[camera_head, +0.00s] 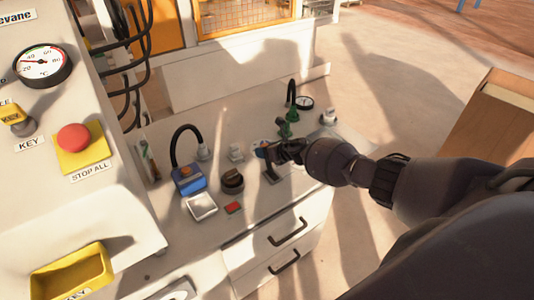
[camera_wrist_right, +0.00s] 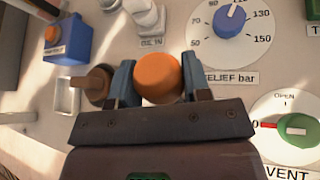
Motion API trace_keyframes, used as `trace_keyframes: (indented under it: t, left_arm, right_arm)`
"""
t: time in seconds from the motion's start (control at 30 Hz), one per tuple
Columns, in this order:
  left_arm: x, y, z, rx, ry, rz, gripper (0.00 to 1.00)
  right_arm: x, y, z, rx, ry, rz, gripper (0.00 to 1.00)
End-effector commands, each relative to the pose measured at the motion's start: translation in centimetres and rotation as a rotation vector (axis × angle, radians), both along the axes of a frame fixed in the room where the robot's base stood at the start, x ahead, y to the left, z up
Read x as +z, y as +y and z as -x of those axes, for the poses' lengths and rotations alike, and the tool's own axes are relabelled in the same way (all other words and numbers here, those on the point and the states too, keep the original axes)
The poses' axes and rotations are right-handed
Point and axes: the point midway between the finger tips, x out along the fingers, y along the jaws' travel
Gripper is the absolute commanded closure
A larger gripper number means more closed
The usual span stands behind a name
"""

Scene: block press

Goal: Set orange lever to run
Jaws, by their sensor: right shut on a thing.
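The orange lever's round knob (camera_wrist_right: 160,76) shows in the right wrist view, between the two blue-grey fingers. My right gripper (camera_wrist_right: 158,64) is shut on this knob, one finger on each side. In the head view my right gripper (camera_head: 280,152) is over the back part of the panel and covers most of the lever there. The lever's position marks and its run label are not visible. My left gripper is in neither view.
A blue box (camera_wrist_right: 70,40) and a brown knob (camera_wrist_right: 98,84) are left of the lever. A blue relief dial (camera_wrist_right: 232,20) and a vent dial (camera_wrist_right: 295,127) are to its right. A red stop button (camera_head: 74,138) stands on the left cabinet.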

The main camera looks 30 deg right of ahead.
Motion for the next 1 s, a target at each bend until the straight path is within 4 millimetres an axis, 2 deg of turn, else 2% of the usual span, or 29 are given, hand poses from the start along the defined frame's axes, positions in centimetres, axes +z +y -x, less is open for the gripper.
trace_keyframes:
  t: [0.53, 0.57, 0.7, 1.0]
  left_arm:
    - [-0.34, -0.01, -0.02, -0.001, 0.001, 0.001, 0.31]
    - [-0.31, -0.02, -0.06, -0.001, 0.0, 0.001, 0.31]
    - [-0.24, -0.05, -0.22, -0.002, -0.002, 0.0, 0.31]
    - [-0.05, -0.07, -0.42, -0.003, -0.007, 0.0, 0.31]
  right_arm:
    - [0.04, -0.05, -0.39, -0.002, -0.003, 0.0, 0.99]
    - [0.04, -0.05, -0.4, -0.002, -0.003, 0.0, 0.54]
    - [0.01, -0.03, -0.37, -0.001, -0.002, 0.0, 0.32]
    - [0.03, -0.04, -0.24, -0.001, -0.001, 0.0, 0.32]
